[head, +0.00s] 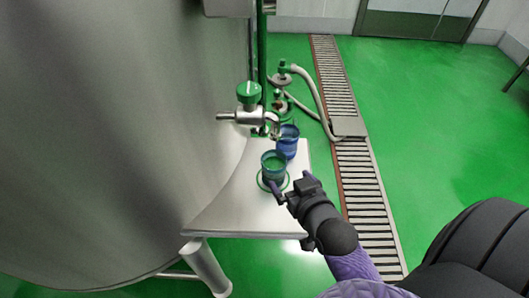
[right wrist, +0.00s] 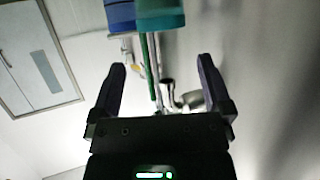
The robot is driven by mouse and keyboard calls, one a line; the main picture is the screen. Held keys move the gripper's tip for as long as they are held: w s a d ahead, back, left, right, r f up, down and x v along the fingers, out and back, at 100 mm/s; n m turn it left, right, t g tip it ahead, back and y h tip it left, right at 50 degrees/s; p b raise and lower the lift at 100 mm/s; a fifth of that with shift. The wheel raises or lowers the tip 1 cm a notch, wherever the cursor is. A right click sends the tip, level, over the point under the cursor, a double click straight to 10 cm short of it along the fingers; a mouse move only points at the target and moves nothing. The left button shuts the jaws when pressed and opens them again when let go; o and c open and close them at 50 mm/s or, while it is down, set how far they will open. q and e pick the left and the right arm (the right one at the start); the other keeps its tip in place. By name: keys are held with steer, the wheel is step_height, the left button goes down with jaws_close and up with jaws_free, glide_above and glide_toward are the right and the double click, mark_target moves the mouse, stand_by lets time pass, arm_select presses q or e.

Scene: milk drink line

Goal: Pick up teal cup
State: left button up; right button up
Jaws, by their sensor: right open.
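The teal cup (head: 273,166) stands upright on the small steel shelf (head: 225,215), over a green ring marking (head: 261,181). In the right wrist view the teal cup (right wrist: 162,20) shows at the top, cut off by the picture edge, beyond the fingertips. My right gripper (head: 289,184) is beside the cup, on its near right side in the head view. In the right wrist view the gripper (right wrist: 162,72) has its fingers wide apart with nothing held between them. My left gripper is not in view.
A blue cup (head: 289,143) stands close behind the teal cup, under a steel tap with a green knob (head: 248,93). The large steel tank (head: 120,130) borders the shelf on the left. A floor drain grate (head: 366,200) and a hose (head: 318,95) lie to the right.

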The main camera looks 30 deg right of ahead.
mark_target(270, 155)
steer(key=b+x, duration=0.4)
steer(key=x, duration=0.5)
steer(key=shift+w, duration=0.15)
steer(key=shift+r, duration=0.1)
steer(key=c, duration=1.3)
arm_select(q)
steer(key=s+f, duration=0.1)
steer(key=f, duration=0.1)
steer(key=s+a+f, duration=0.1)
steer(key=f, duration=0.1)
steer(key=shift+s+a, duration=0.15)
arm_select(e)
steer(key=shift+d+r, duration=0.1)
